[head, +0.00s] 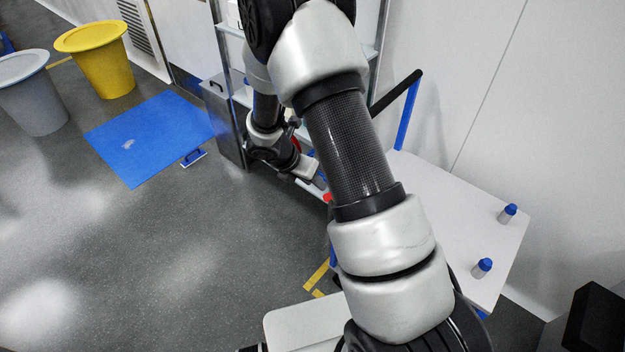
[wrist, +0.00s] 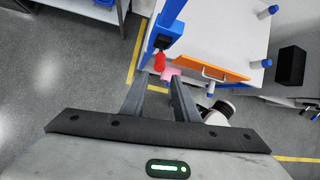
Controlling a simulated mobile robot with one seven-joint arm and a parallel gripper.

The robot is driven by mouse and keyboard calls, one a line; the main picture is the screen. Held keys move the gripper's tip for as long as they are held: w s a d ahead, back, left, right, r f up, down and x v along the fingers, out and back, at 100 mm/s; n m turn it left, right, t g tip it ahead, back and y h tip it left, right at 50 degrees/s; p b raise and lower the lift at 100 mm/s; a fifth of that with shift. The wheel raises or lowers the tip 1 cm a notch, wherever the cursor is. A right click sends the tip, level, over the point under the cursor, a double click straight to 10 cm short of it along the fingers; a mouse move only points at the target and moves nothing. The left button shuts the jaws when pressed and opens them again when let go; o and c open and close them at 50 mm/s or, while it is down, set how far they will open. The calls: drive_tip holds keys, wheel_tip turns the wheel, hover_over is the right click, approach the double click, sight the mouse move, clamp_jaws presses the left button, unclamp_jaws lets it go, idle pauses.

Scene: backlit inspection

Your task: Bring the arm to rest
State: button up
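My arm fills the middle of the head view, bent, with its upper links close to the camera. My gripper (wrist: 157,80) points out from the bottom of the wrist view. In the head view the wrist end hangs beyond the arm, beside the shelf rack, and the fingertips are mostly hidden behind my forearm. A red item (wrist: 160,62) and a pink item (wrist: 171,74) show just beyond the fingertips. I cannot tell how far off they are.
A blue mat (head: 140,125), yellow bin (head: 105,70) and grey bin (head: 35,100) are left. Front-left floor is clear.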

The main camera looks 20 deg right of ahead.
idle(0.4)
drive_tip(key=s+d+r+m+y, duration=0.1)
drive_tip(key=s+r+m, duration=0.2)
drive_tip(key=r+m, duration=0.35)
drive_tip(key=s+r+m, duration=0.3)
drive_tip(key=r, duration=0.6)
drive_tip(key=s+d+r+m+y, duration=0.1)
drive_tip(key=s+r+m, duration=0.2)
drive_tip(key=r+m, duration=0.35)
drive_tip(key=s+a+r+m+t+y, duration=0.1)
drive_tip(key=s+a+r+m, duration=0.1)
drive_tip(key=s+r+m, duration=0.3)
drive_tip(key=s+a+r+m+t+y, duration=0.2)
drive_tip(key=s+r+m, duration=0.3)
drive_tip(key=s, duration=0.5)
drive_tip(key=shift+a+r+y, duration=0.3)
drive_tip(key=shift+a+r, duration=0.45)
drive_tip(key=shift+r, duration=0.05)
